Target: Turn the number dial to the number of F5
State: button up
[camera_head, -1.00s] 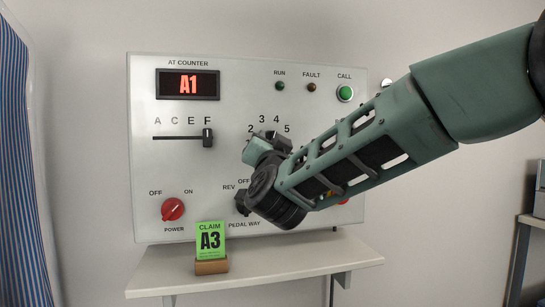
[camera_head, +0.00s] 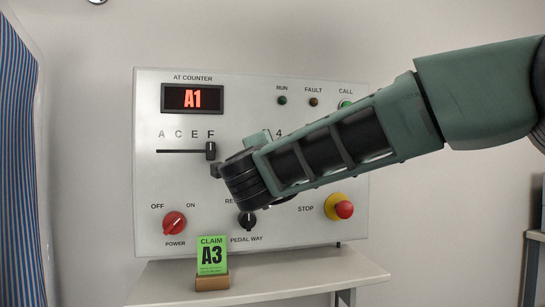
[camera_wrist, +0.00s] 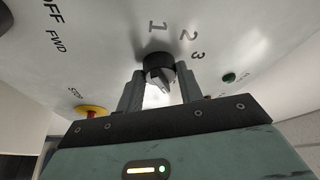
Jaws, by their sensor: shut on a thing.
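The number dial (camera_wrist: 160,70), a dark round knob, shows in the wrist view between the two fingers of my gripper (camera_wrist: 160,80), which is shut on it. The digits 1, 2 and 3 are printed around the knob; I cannot tell which number it points at. In the head view my arm hides the dial and the fingers, and a 4 shows beside the arm. The letter slider (camera_head: 211,150) stands at F. The red display (camera_head: 194,98) reads A1.
The white panel (camera_head: 150,225) also carries a red power knob (camera_head: 174,223), the pedal way knob (camera_head: 247,221) and a red and yellow stop button (camera_head: 340,207). A green claim card (camera_head: 211,254) reading A3 stands on the shelf (camera_head: 300,274).

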dwell(0.5)
jog(key=o, duration=1)
jog(key=s, duration=0.5)
jog(key=s+a+f, duration=0.1)
jog(key=s, duration=0.5)
jog(key=s+f+b, duration=0.1)
jog(key=s, duration=0.5)
jog(key=shift+s+a+f, duration=0.1)
jog(key=shift+a+f, duration=0.1)
jog(key=shift+a, duration=0.1)
